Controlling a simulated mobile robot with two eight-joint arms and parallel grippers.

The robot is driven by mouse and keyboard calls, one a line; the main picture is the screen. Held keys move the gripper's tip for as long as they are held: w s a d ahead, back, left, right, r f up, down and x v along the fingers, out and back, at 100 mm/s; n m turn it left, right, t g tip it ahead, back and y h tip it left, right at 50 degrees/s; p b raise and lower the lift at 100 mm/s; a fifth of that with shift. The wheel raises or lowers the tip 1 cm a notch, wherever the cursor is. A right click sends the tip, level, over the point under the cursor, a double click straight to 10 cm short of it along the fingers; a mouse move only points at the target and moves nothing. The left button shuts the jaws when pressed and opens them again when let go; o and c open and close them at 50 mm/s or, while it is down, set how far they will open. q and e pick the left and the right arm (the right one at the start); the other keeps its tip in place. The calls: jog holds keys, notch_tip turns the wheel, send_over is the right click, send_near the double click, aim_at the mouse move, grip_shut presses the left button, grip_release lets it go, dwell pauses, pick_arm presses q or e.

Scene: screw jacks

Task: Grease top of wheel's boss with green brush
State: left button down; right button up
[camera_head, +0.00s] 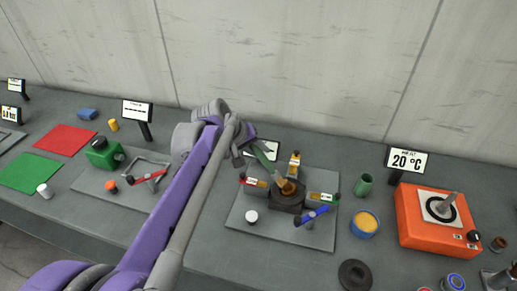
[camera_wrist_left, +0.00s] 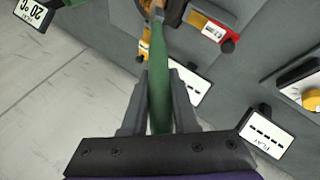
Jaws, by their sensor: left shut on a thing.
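My left gripper (camera_head: 254,150) is shut on the green handle of the brush (camera_head: 265,161). In the left wrist view the handle (camera_wrist_left: 160,95) runs up between the gripper's two fingers (camera_wrist_left: 158,100). The brush slants down, and its brownish tip end meets the dark block (camera_head: 286,202) in the middle of the fixture plate. I cannot tell whether the bristles touch it. A black wheel-like disc with a central hole (camera_head: 355,275) lies on the bench at the front. I cannot make out a separate boss under the brush. My right gripper is not in view.
Clamps with red, yellow and blue handles (camera_head: 313,216) surround the block on the grey plate (camera_head: 290,236). A tin of yellow-orange paste (camera_head: 364,223), a green cup (camera_head: 363,185) and an orange hot plate (camera_head: 423,231) stand to the right. A white-capped cylinder (camera_head: 251,217) is close by.

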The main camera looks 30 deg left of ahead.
pick_arm(q)
jog(key=shift+a+r+p, duration=0.3)
jog(key=shift+a+r, duration=0.05)
jog(key=shift+r, duration=0.3)
jog(key=shift+a+r+p, duration=0.35)
jog(key=shift+a+r, duration=0.05)
jog(key=shift+r, duration=0.2)
jog(key=shift+a+r+p, duration=0.3)
jog(key=shift+a+r, duration=0.05)
jog(key=shift+r, duration=0.3)
jog(key=shift+s+a+r, duration=0.2)
jog(key=shift+a+r, duration=0.3)
jog(key=shift+r, duration=0.1)
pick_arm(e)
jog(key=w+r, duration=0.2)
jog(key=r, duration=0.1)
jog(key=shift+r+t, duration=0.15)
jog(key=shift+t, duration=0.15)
pick_arm(q)
jog(key=shift+r, duration=0.1)
